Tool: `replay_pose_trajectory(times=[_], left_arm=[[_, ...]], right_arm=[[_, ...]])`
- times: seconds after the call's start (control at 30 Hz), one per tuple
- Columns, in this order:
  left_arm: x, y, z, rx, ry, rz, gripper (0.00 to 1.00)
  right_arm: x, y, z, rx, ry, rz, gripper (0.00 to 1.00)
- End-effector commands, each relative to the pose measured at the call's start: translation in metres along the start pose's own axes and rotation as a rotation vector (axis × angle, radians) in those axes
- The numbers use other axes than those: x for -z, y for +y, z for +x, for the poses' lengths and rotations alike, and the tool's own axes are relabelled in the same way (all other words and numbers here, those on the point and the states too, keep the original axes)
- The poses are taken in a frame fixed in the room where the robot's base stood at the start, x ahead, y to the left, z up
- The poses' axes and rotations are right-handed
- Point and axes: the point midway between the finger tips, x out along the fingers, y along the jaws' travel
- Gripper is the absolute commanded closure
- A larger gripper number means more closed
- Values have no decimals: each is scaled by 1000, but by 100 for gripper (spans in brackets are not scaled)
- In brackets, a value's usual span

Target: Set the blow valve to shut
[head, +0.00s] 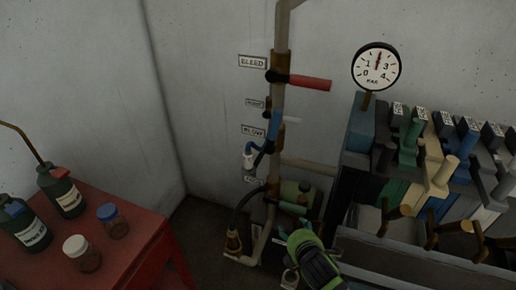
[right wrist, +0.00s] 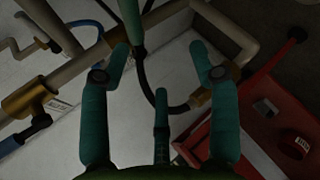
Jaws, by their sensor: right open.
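The BLOW label (head: 253,131) is on the wall in the middle of the head view. Beside it, a blue lever (head: 274,126) stands nearly upright along the vertical pipe; I take it as the blow valve's handle. My right gripper (head: 291,222) is low in the head view, below and slightly right of that lever, apart from it. In the right wrist view its teal fingers (right wrist: 163,72) are spread and hold nothing. A dark hose (right wrist: 147,88) passes between them. A teal bar (right wrist: 132,22) shows beyond the fingertips. My left gripper is not in view.
The BLEED valve's red lever (head: 310,82) sticks out right above. A gauge (head: 377,68) and a bank of coloured levers (head: 440,165) stand at right. A red table (head: 130,262) with bottles and jars is at left. Pipes crowd the gripper.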

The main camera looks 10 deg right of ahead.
Motion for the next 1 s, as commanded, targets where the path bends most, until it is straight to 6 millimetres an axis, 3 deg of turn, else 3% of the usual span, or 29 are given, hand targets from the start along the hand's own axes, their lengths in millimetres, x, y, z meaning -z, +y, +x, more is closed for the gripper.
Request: replay_pose_trajectory(times=[0.03,0.1,0.2,0.3,0.4,0.57,0.67,1.0], left_arm=[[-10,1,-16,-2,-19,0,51],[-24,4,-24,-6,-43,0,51],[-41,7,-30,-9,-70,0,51],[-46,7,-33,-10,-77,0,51],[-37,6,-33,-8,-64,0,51],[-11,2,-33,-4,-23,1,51],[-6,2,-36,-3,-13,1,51],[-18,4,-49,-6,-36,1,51]], right_arm=[[-10,63,-22,-104,-24,-143,38],[-20,123,-44,-218,-82,-371,38],[-28,186,-68,-346,-187,-678,38],[-32,229,-85,-431,-293,-923,38],[-33,255,-96,-479,-375,-1086,38],[-34,272,-101,-502,-431,-1187,38],[-34,278,-94,-502,-433,-1191,38],[-37,305,-57,-502,-430,-1186,38]])
